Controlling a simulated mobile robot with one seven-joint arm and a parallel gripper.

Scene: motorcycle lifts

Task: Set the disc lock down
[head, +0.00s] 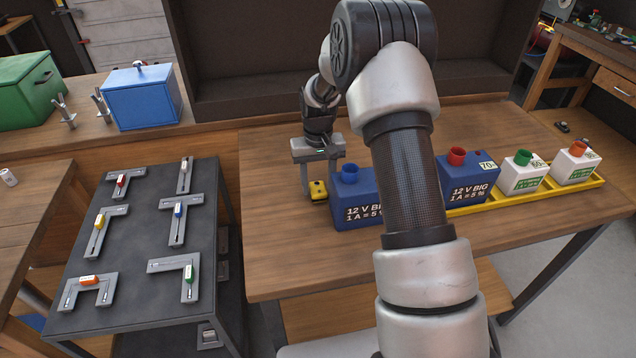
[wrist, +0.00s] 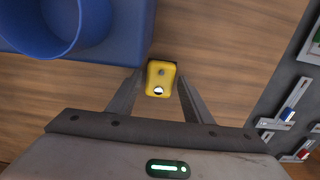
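The disc lock is a small yellow block (head: 318,191) on the wooden bench, just left of the blue battery box with the blue cap. My gripper (head: 319,188) points down over it, with one finger on each side. In the wrist view the yellow lock (wrist: 160,78) lies between the fingertips of my gripper (wrist: 160,76), with a narrow gap showing on both sides. The gripper is open and the lock appears to rest on the wood.
The blue battery box (head: 352,208) stands close to the right finger. More boxes stand in a yellow tray (head: 470,209) further right. A dark table (head: 140,255) with several grey brackets is at left. The bench front (head: 285,270) is clear.

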